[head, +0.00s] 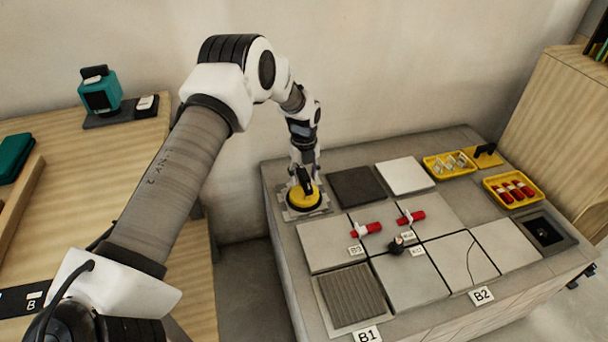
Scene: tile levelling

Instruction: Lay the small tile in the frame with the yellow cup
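The yellow cup (304,198), a round disc with a dark top, rests on a grey square plate (321,210) at the back left of the bench. My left gripper (303,181) points down right at the cup's dark top. Its fingers are too small and dark to show whether they grip it. A dark square tile (355,187) and a white square tile (404,176) lie to its right. A dark square recess with a grey rim (523,228) is at the bench's right end; I cannot tell for certain which tile or frame is meant. My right gripper is out of view.
Large grey tiles (415,281) cover the bench front, one cracked. Two red-handled tools (367,229) (411,217) and a small black object (397,244) lie on them. Yellow trays (450,165) (513,190) stand at the back right. A ribbed panel (351,296) is front left.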

